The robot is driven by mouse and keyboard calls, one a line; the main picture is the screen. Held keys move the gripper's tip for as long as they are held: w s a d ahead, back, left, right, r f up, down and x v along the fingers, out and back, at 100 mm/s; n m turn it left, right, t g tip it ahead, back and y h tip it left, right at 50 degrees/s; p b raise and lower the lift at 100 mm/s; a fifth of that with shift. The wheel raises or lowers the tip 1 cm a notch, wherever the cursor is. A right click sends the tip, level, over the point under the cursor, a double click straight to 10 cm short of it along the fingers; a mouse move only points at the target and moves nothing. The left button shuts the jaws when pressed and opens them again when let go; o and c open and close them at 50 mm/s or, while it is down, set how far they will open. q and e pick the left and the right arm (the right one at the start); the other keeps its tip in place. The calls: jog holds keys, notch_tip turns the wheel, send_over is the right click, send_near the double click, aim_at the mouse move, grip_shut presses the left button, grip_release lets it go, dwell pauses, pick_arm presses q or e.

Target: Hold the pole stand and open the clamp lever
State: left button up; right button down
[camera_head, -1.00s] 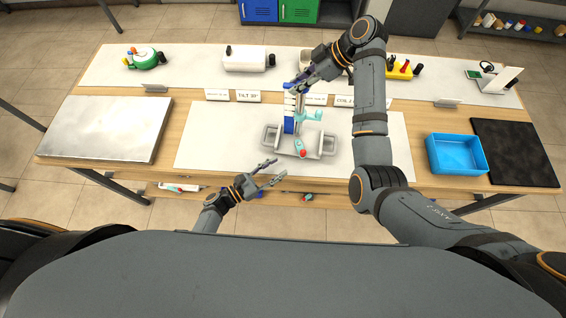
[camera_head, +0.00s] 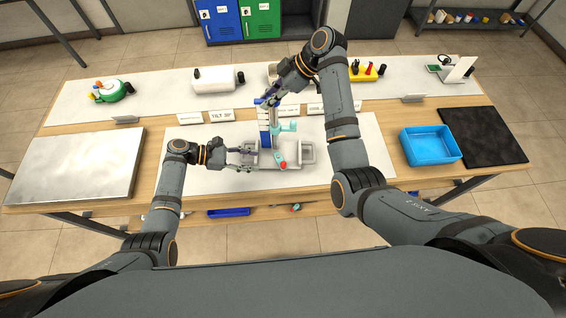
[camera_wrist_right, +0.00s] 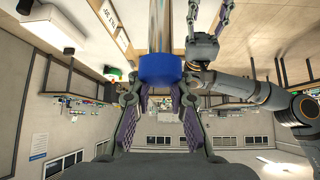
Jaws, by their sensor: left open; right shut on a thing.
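The pole stand has a grey base (camera_head: 290,165), a blue-and-white upright (camera_head: 265,130) and a teal clamp part (camera_head: 288,126) on its pole. My right gripper (camera_head: 266,102) is shut on the pole stand's top. In the right wrist view, its purple pads close around a blue collar (camera_wrist_right: 160,68) on the metal pole (camera_wrist_right: 160,25). My left gripper (camera_head: 245,156) is open beside the base's left end; whether it touches cannot be told. Its spread fingers also show in the right wrist view (camera_wrist_right: 211,14).
A blue tray (camera_head: 430,147) and a black mat (camera_head: 483,135) lie right. A metal plate (camera_head: 75,165) lies left. Small label signs (camera_head: 216,114) stand behind the stand. The white mat (camera_head: 350,150) is clear right of the stand.

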aim_at(282, 163)
pick_arm(q)
jog(key=x, duration=1.2)
jog(key=shift+r, duration=0.1)
jog(key=shift+c, duration=0.4)
grip_shut()
jog(key=shift+d, duration=0.1)
